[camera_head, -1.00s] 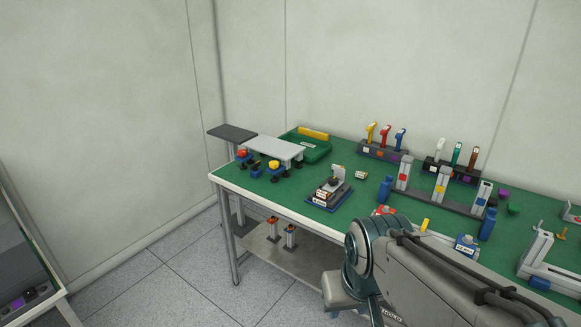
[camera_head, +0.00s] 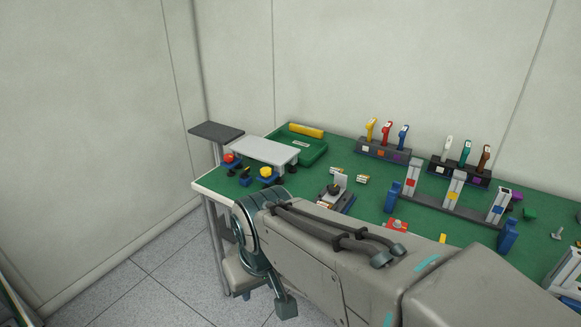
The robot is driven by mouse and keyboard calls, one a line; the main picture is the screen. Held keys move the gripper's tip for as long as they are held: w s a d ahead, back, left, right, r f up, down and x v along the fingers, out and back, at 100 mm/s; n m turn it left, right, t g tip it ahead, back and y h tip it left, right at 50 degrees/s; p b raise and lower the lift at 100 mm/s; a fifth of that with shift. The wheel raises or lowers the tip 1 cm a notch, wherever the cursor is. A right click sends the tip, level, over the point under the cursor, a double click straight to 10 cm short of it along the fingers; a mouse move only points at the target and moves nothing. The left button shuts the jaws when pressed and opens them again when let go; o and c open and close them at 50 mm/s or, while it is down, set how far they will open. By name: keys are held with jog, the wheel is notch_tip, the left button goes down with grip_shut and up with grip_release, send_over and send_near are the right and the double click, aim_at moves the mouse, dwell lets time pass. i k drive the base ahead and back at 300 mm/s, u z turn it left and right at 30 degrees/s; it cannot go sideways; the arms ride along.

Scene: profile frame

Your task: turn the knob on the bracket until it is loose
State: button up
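A small light-grey upright bracket (camera_head: 341,181) stands on a dark base on the green table, near the middle of the camera_head view. A dark round knob (camera_head: 333,189) sits low at its front. My arm runs from the lower right across the front of the table and partly hides the bracket's base. The arm's joint is left of the bracket and nearer the camera, with parts hanging below it at the table's front edge. I cannot make out my gripper's fingers in this view. No contact with the knob shows.
A grey raised plate (camera_head: 264,151) and a green tray (camera_head: 299,152) stand at the table's left end, with red, yellow and blue knobs (camera_head: 266,173) nearby. A profile frame (camera_head: 453,204) with upright posts stands to the right. Coloured-handled tools (camera_head: 387,133) stand in racks behind.

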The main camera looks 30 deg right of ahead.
aim_at(333, 190)
jog(key=z, duration=0.3)
jog(key=i, duration=0.7)
jog(key=z, duration=1)
jog(key=i, duration=0.3)
jog(key=z, duration=0.2)
